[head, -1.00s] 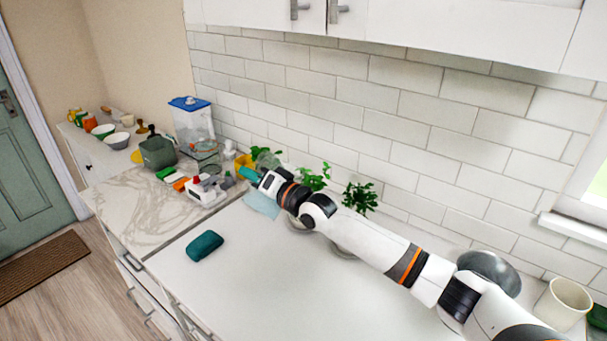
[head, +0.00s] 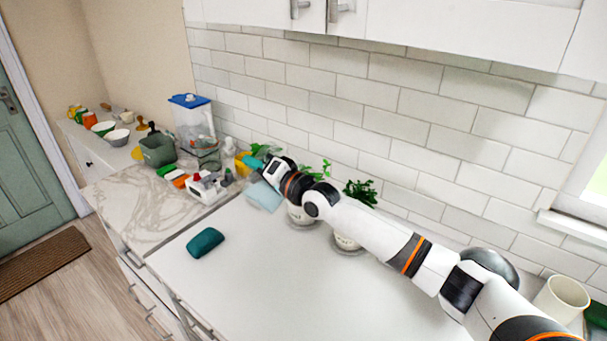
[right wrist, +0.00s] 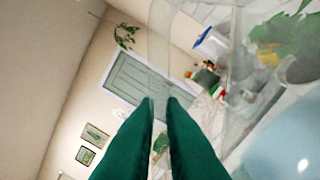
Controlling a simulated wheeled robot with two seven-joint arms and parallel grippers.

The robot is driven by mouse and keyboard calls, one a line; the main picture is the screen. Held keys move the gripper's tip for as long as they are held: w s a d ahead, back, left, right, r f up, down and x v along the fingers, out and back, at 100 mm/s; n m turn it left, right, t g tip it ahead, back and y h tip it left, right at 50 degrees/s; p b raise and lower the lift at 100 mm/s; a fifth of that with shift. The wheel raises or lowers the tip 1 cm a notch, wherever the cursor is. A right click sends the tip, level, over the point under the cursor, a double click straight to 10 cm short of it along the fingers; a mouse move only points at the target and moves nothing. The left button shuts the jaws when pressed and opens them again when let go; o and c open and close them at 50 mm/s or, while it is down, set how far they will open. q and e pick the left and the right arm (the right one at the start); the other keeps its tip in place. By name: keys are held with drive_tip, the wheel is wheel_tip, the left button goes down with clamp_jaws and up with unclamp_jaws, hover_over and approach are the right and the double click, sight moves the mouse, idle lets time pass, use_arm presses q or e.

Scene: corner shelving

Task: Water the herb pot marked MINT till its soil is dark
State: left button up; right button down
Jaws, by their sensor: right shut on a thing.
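My right gripper (head: 256,163) reaches in from the right over the counter's back left and is shut. Below it is a light blue vessel (head: 264,196), which appears to be what it holds; the grip itself is hidden. In the right wrist view, the green fingers (right wrist: 160,104) are close together, with a light blue rounded surface (right wrist: 290,140) beside them. Herb pots stand along the wall: a middle white pot (head: 300,217) and a right white pot (head: 347,243). Their markings are too small to read, and soil is hidden. A leafy plant (head: 262,150) shows behind the gripper.
A dark teal cloth or sponge (head: 205,243) lies on the open front counter. A blue-lidded clear container (head: 193,122), a green bin (head: 158,151) and a white device (head: 206,188) crowd the left. A metal bowl (head: 492,264) and a white cup (head: 561,299) stand at right.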

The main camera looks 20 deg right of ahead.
drive_tip(key=shift+w+d+r+m, duration=0.2)
drive_tip(key=shift+d+r+m, duration=0.15)
drive_tip(key=shift+r+m, duration=0.25)
idle(2.3)
